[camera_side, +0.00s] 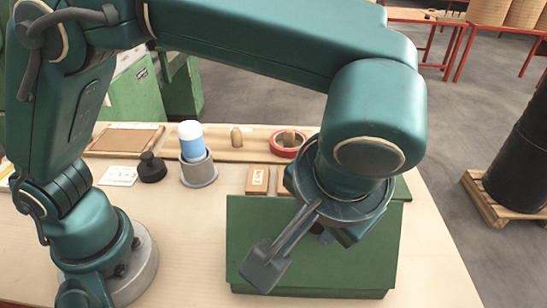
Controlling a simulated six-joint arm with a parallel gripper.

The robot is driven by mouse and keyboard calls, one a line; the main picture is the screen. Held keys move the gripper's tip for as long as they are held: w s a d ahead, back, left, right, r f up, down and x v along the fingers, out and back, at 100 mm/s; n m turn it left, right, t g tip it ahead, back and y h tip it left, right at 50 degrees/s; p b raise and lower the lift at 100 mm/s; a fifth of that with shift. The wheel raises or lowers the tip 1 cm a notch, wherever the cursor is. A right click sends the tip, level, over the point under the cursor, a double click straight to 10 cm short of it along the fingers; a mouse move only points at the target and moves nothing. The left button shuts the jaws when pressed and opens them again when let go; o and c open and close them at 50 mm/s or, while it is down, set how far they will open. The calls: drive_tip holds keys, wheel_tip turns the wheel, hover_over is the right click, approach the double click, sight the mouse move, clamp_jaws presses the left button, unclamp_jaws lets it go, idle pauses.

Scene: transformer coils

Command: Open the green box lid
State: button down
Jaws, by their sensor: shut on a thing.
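The green box (330,265) stands at the front right of the table, its front face towards the camera. Its lid (402,190) shows only as a narrow green strip at the right; my wrist covers most of it, and I cannot tell whether it is raised. My gripper (325,236) is at the top front of the box, pointing down. The wrist hides most of the jaws. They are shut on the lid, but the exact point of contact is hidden. A grey arm-like piece with a block end (266,266) sticks out from my wrist in front of the box.
Behind the box are a small wooden block (258,180), a red ring-shaped dish (287,146) and a blue-and-white cylinder (191,141) in a grey holder (199,172). A black knobbed piece (152,168) lies left of these. The table (190,245) is clear left of the box.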

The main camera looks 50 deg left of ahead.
drive_tip(key=shift+s+d+f, duration=0.15)
drive_tip(key=shift+s+d, duration=0.75)
drive_tip(key=shift+d, duration=0.15)
drive_tip(key=shift+s+d+f, duration=0.1)
drive_tip(key=shift+s+d, duration=0.8)
drive_tip(key=shift+d, duration=0.1)
drive_tip(key=c, duration=0.6)
unclamp_jaws()
drive_tip(key=shift+a, duration=0.15)
drive_tip(key=w+a+r, duration=0.1)
drive_tip(key=a+r, duration=0.2)
drive_tip(key=w+a+r, duration=0.2)
drive_tip(key=a+r, duration=0.2)
drive_tip(key=w+a+r, duration=0.1)
drive_tip(key=a+r, duration=0.2)
drive_tip(key=r, duration=0.1)
drive_tip(key=shift+w+a+r, duration=0.15)
drive_tip(key=shift+w, duration=0.2)
